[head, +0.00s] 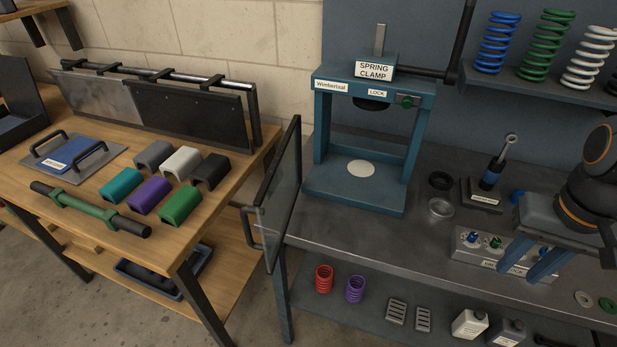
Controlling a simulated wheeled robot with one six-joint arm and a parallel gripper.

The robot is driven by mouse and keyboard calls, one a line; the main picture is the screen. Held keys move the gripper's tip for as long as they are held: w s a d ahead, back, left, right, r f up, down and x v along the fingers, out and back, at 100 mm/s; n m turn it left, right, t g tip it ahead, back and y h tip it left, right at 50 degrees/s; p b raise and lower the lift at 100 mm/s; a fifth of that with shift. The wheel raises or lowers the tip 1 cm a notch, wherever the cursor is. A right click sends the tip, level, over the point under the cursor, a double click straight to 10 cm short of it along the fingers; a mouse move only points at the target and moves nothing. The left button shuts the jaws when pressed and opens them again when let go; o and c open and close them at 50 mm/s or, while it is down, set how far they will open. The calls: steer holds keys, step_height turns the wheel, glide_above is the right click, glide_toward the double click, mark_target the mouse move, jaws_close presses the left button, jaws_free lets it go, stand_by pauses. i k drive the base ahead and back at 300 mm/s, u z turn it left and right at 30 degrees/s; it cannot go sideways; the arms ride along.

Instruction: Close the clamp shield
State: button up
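The clamp shield is a clear panel in a black frame (279,200), swung open at the left front of the blue spring clamp (364,190). A dark handle (252,226) sticks out from the panel's left side. The clamp's front is uncovered, and a pale round disc (361,169) shows on its base. My gripper (520,272) is at the right, well away from the shield. Its two blue fingers are spread apart with nothing visible between them. They overlap the view of a grey block with small coloured parts (470,254).
A long black lever (430,72) reaches right from the clamp's top. A wooden bench (100,212) with coloured covers is left of the shield. The bench front before the clamp is clear.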

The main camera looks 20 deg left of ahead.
mark_target(295, 125)
steer(key=z, duration=1.4)
steer(key=k, duration=1.15)
steer(key=u, duration=2.1)
